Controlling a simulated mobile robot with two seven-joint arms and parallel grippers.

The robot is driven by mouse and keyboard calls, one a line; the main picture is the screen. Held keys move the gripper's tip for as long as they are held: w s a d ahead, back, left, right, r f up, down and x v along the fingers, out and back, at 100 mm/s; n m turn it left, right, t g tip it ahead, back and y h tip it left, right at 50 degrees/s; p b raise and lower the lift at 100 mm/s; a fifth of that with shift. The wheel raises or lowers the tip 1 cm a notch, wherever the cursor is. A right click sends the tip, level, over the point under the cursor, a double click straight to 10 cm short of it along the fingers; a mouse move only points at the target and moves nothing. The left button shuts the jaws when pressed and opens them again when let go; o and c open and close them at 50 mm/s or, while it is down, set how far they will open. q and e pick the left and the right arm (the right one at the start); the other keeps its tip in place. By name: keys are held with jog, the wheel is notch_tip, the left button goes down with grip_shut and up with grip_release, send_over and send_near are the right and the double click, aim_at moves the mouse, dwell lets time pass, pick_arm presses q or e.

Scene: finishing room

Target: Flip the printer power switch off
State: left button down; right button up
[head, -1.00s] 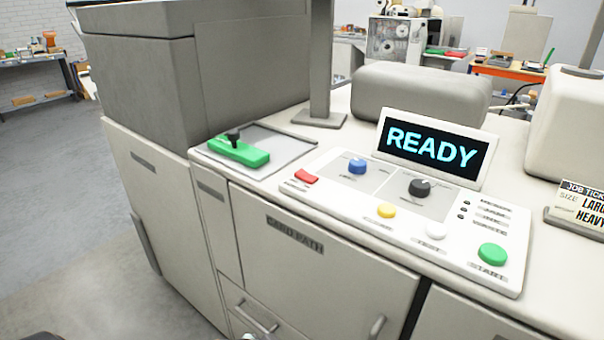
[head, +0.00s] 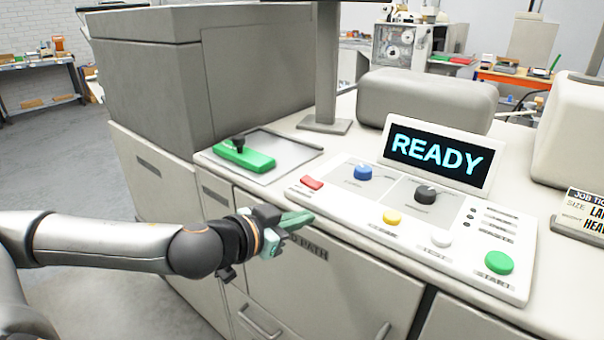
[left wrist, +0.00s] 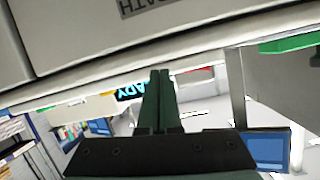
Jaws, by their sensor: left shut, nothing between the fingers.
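The printer (head: 330,270) has a white control panel (head: 345,205) along its top front edge. A small red switch (head: 312,183) sits at the panel's left end; its label is too small to read. The display (head: 437,156) reads READY. My left gripper (head: 306,218) is shut and empty. Its green fingertips are in front of the printer's front edge, below and just left of the red switch in the picture, apart from it. In the left wrist view the closed fingers (left wrist: 160,80) point toward the printer's edge. My right gripper is not in view.
A green block with a black knob (head: 243,155) lies on a grey tray (head: 290,152) left of the panel. Blue, black, yellow, white and green (head: 499,262) controls crowd the panel. A grey post (head: 327,70) stands behind. A job ticket sign (head: 582,212) is at right.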

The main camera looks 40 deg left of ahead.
pick_arm(q)
jog(key=s+a+r+n+t, duration=0.1)
jog(key=a+r, duration=0.4)
jog(key=r, duration=0.4)
jog(key=shift+a+r+y, duration=0.3)
jog(key=shift+r, duration=0.05)
jog(key=p, duration=0.5)
send_over(302, 188)
jog(key=s, duration=0.2)
jog(key=shift+s+d+f+n, duration=0.1)
jog(key=shift+f+n, duration=0.05)
jog(key=shift+f, duration=0.25)
jog(key=shift+s+d+f+n, duration=0.1)
jog(key=shift+f+n, duration=0.05)
jog(key=shift+f, duration=0.2)
jog(key=p+x, duration=0.1)
jog(key=x, duration=0.1)
jog(key=shift+w+f, duration=0.1)
jog(key=shift+w, duration=0.3)
jog(key=f, duration=0.3)
jog(key=shift+s+a+f, duration=0.1)
jog(key=shift+a, duration=0.15)
jog(key=shift+f, duration=0.55)
